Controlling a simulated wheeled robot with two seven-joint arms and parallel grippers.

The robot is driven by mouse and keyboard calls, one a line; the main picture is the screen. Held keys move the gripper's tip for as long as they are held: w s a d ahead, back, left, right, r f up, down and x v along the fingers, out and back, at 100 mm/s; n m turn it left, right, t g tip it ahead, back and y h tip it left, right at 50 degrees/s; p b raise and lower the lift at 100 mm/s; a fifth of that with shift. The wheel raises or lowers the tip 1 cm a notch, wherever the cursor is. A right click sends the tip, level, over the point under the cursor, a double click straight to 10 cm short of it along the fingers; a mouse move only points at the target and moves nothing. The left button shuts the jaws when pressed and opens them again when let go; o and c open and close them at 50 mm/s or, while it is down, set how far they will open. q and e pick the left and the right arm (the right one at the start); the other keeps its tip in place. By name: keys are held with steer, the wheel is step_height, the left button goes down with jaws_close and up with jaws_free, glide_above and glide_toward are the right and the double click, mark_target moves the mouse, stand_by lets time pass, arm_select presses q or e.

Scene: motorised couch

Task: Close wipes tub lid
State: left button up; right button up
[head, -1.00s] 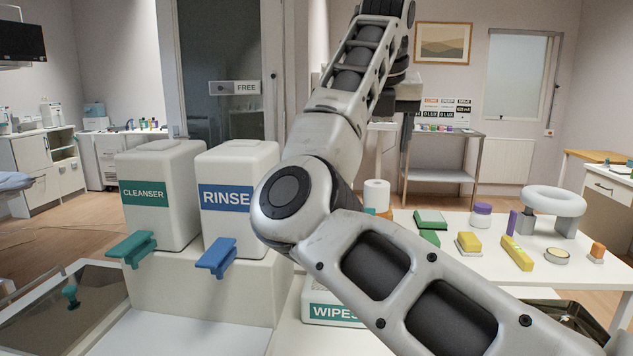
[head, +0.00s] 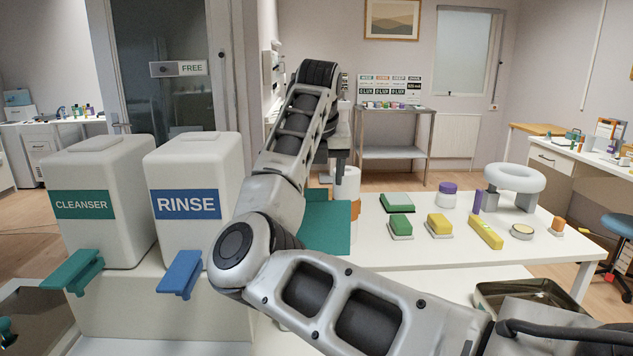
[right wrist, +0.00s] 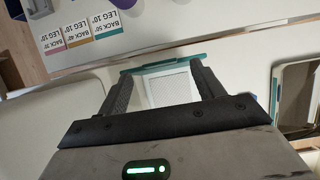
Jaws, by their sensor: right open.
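The teal lid (head: 326,228) of the wipes tub stands raised in the head view, behind my right forearm, which hides the tub's body. In the right wrist view, a white tub top with a pale grid-like opening (right wrist: 168,88) shows between my fingers, and a teal edge (right wrist: 163,63) runs along its far side. My right gripper (right wrist: 163,78) is open, with its two dark fingers apart on either side of that opening. No contact can be made out. My left gripper is not in view.
The cleanser dispenser (head: 96,200) and rinse dispenser (head: 190,190) stand left of my arm. A metal tray (head: 530,297) lies at the lower right.

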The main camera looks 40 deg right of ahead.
mark_target(316, 189)
steer(key=shift+x, duration=1.6)
